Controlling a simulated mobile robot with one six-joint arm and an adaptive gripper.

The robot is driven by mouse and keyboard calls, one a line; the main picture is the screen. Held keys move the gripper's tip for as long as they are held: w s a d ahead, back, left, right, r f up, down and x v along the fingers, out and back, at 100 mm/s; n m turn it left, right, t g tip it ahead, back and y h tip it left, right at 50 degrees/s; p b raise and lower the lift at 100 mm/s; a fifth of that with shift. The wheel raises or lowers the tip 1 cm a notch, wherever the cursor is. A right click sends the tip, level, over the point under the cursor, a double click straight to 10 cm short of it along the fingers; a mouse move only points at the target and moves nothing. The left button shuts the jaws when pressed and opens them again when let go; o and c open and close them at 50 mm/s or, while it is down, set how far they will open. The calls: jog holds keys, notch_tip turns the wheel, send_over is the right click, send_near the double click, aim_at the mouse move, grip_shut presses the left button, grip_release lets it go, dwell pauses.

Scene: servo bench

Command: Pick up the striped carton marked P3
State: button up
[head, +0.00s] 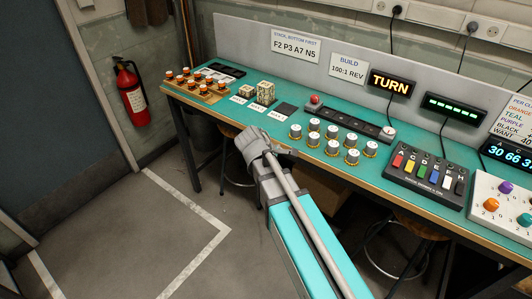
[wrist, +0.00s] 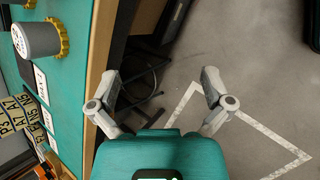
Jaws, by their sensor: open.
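Small striped cartons stand in a cluster on the teal bench, near its front left in the head view (head: 265,91); their marks are too small to read there. My gripper (head: 252,142) is in front of the bench's front edge in the head view, short of the cartons. In the wrist view my gripper (wrist: 163,92) has its fingers wide apart, with only floor between them.
The bench edge (wrist: 100,50) runs close beside the left finger. White-topped knobs (head: 332,131), a wooden tray of orange-banded pieces (head: 205,88) and a dark pad (head: 285,109) sit near the cartons. A stool stands under the bench. Open floor (head: 150,240) lies left.

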jog(key=s+d+f+m+g+y, duration=0.3)
jog(key=s+d+m+y, duration=0.3)
jog(key=s+d+m, duration=0.4)
jog(key=s+m, duration=0.1)
jog(key=m, duration=0.3)
jog(key=shift+s+f+m+g, duration=0.2)
jog(key=shift+f+m+g, duration=0.1)
jog(key=shift+g, duration=0.1)
